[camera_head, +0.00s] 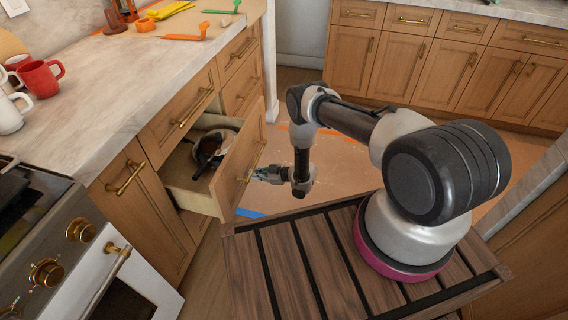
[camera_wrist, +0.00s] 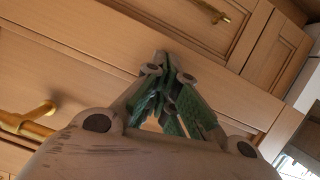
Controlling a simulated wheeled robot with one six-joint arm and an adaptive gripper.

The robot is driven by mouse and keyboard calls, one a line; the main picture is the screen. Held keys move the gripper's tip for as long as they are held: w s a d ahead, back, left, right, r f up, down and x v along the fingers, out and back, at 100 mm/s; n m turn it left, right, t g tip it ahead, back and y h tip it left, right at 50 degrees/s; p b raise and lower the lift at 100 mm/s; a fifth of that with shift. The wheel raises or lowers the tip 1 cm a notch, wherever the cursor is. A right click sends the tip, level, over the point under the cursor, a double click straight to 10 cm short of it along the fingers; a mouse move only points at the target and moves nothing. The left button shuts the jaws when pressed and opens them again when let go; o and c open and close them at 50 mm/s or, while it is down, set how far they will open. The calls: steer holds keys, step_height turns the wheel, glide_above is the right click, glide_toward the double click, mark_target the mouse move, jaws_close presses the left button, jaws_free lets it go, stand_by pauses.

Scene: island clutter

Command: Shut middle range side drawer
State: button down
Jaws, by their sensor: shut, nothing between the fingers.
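The drawer (camera_head: 241,162) beside the range stands pulled out from the wooden cabinet, with dark pans (camera_head: 209,147) inside it. Its front carries a brass handle (camera_head: 256,163). My gripper (camera_head: 258,173) is at the outer face of the drawer front, close to the handle; I cannot tell whether it touches. In the wrist view my gripper (camera_wrist: 164,62) has its fingers together with nothing between them, pointing at a wooden front. A brass handle (camera_wrist: 28,122) shows at the left of that view and another (camera_wrist: 209,10) at the top.
The range (camera_head: 60,250) with brass knobs is at the lower left. The marble counter (camera_head: 120,85) holds a red mug (camera_head: 40,78), a white mug (camera_head: 10,113) and colored utensils (camera_head: 186,34). Other cabinets (camera_head: 440,60) stand across the floor. Open floor lies beyond my arm.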

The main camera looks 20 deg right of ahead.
mark_target(211, 165)
steer(key=shift+w+a, duration=0.35)
steer(key=shift+a, duration=0.25)
steer(key=shift+w+a, duration=0.35)
steer(key=shift+a, duration=0.35)
steer(key=shift+w+a, duration=0.5)
steer(key=shift+a, duration=0.35)
steer(key=shift+w+a, duration=0.5)
steer(key=shift+a, duration=0.3)
steer(key=shift+w+a, duration=0.5)
steer(key=shift+a, duration=0.5)
steer(key=shift+w+a, duration=0.5)
steer(key=shift+a, duration=0.3)
steer(key=shift+w+a, duration=0.5)
steer(key=shift+a, duration=0.35)
steer(key=shift+w+a, duration=0.5)
steer(key=shift+a, duration=0.3)
steer(key=shift+w+a, duration=0.5)
steer(key=shift+a, duration=0.35)
steer(key=shift+w+a, duration=0.5)
steer(key=shift+a, duration=0.4)
steer(key=shift+w+a, duration=0.5)
steer(key=shift+a, duration=0.35)
